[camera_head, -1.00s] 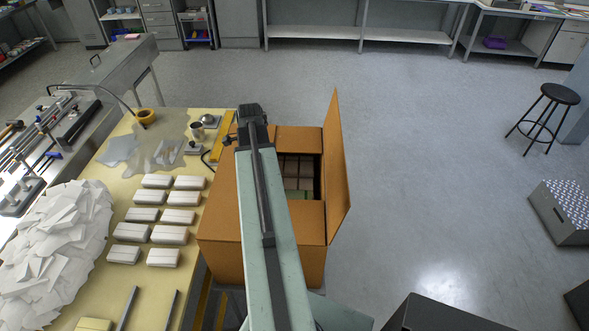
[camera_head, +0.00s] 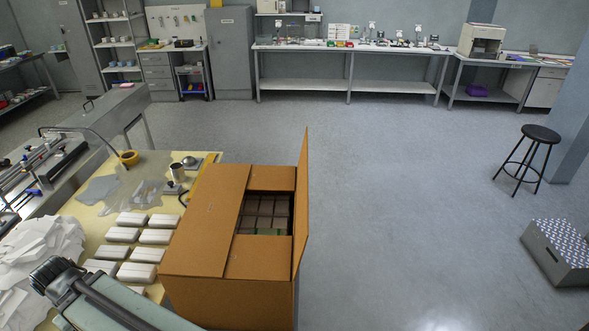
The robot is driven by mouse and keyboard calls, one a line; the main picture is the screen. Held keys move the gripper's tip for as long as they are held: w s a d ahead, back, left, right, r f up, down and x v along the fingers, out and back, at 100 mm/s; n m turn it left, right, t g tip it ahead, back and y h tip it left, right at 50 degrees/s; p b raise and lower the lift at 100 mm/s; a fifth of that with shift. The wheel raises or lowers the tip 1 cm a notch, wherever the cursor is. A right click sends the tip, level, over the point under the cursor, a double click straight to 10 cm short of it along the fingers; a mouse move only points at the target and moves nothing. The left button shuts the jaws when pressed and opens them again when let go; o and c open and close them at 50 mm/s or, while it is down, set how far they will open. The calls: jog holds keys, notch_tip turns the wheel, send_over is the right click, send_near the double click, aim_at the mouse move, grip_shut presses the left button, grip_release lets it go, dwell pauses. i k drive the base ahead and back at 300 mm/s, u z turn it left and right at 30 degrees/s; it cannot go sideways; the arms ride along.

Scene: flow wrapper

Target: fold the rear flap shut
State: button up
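An open cardboard box (camera_head: 228,304) stands right of the table. Its left flap (camera_head: 205,215) lies folded inward over the left part of the top. The far flap (camera_head: 271,178) and the near flap (camera_head: 259,258) also lie folded in. The right flap (camera_head: 302,205) stands nearly upright. Dark packed items (camera_head: 266,209) show through the gap between the flaps. I cannot tell which flap is called the rear one. The dark end of my arm, with my gripper (camera_head: 56,276), is at the lower left, apart from the box. Its fingers are not clearly visible.
Floor right of the box is clear up to a patterned-top grey box (camera_head: 560,252) and a black stool (camera_head: 541,133).

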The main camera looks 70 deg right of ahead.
aim_at(302, 217)
jog(key=k, duration=1.6)
jog(key=u, duration=1.1)
jog(key=i, duration=1.55)
jog(key=z, duration=3.35)
